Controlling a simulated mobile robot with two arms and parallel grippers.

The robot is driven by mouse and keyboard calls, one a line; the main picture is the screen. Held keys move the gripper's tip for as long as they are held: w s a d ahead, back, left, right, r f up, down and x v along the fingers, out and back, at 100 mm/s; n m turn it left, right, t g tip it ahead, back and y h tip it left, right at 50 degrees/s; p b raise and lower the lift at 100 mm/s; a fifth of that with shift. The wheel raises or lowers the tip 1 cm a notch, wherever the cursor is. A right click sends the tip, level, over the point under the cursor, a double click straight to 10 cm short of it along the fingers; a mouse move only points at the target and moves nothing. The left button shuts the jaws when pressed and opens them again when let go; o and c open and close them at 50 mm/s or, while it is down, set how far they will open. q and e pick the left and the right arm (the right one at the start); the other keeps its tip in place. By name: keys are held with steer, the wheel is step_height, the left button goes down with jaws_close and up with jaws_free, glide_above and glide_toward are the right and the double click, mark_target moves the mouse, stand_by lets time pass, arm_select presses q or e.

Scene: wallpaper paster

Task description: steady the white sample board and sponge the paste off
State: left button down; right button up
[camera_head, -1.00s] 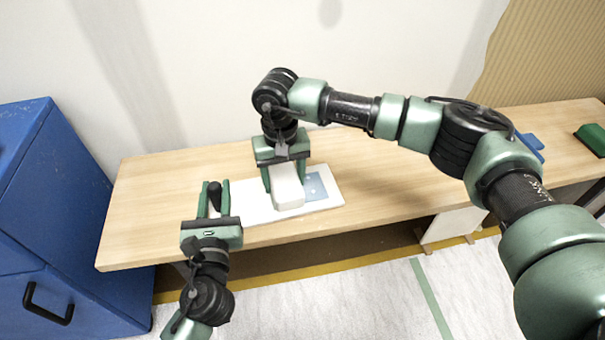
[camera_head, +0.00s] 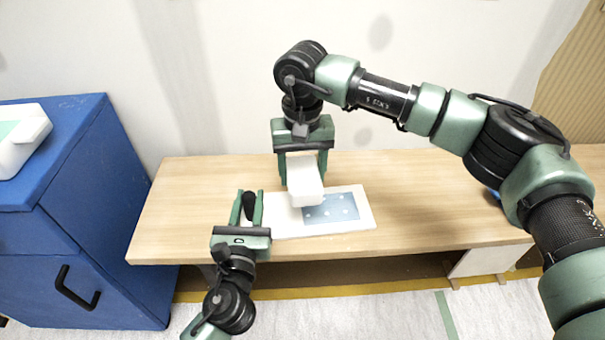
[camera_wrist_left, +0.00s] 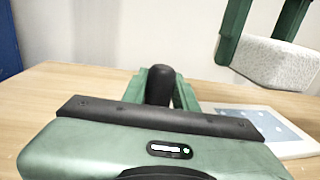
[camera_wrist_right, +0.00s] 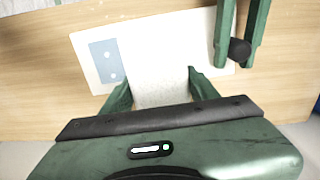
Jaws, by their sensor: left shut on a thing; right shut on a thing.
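The white sample board (camera_head: 356,230) lies flat on the wooden table, with a pale blue patch (camera_head: 345,207) bearing several white spots. My left gripper (camera_head: 249,197) is shut on a black handle (camera_head: 249,209) at the board's left end; the handle also shows in the left wrist view (camera_wrist_left: 160,84). My right gripper (camera_head: 303,177) is shut on a white block-shaped sponge (camera_head: 306,186). The sponge hangs over the board, by the patch's left side. In the left wrist view the sponge (camera_wrist_left: 276,64) appears raised clear of the board. Its underside is hidden.
A blue cabinet (camera_head: 70,215) stands at the left, with a white tray (camera_head: 38,128) on top. The wooden table (camera_head: 430,215) is clear right of the board. A blue item (camera_head: 491,193) is partly hidden behind my right arm. A wall stands behind.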

arm_select(q)
steer(key=shift+f, duration=0.3)
arm_select(e)
steer(key=c, duration=0.7)
arm_select(q)
steer(key=c, duration=1.2)
jaws_free()
arm_select(e)
steer(key=shift+f, duration=0.1)
steer(key=shift+c, duration=0.2)
arm_select(q)
steer(key=shift+o, duration=0.9)
steer(key=shift+w+r, duration=0.1)
arm_select(e)
steer(key=shift+w, duration=0.1)
arm_select(q)
steer(key=shift+r, duration=0.1)
steer(key=s+a, duration=0.1)
steer(key=s, duration=1.1)
